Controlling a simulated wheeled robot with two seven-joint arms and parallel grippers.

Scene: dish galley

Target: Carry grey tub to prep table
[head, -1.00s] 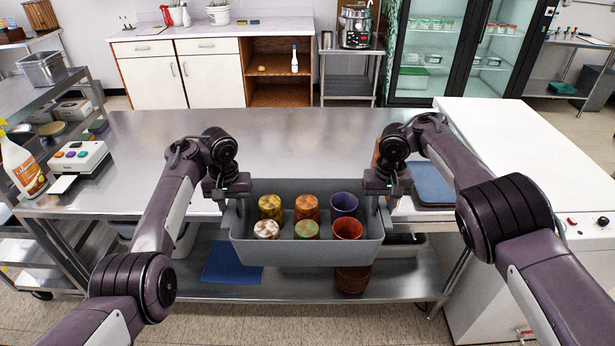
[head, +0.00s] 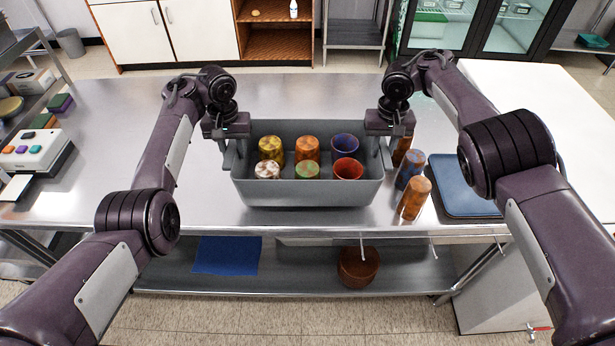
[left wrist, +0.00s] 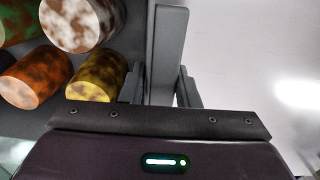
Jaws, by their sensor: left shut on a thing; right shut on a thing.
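The grey tub (head: 310,195) is at the front edge of the steel prep table (head: 290,100), in the middle of the head view. It looks level and holds several cups, such as a yellow one (head: 271,149), an orange one (head: 306,149) and a red one (head: 347,169). My left gripper (head: 230,150) is shut on the tub's left end wall. My right gripper (head: 385,150) is shut on its right end wall. In the left wrist view the left fingers (left wrist: 165,85) straddle the tub's wall beside the cups. Whether the tub's base touches the table is hidden.
Orange and blue patterned cups (head: 415,198) stand right of the tub, near a blue tray (head: 460,188). A white device with coloured buttons (head: 36,152) sits at the left. The table behind the tub is clear. A blue mat (head: 227,255) and brown bowls (head: 358,267) are on the lower shelf.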

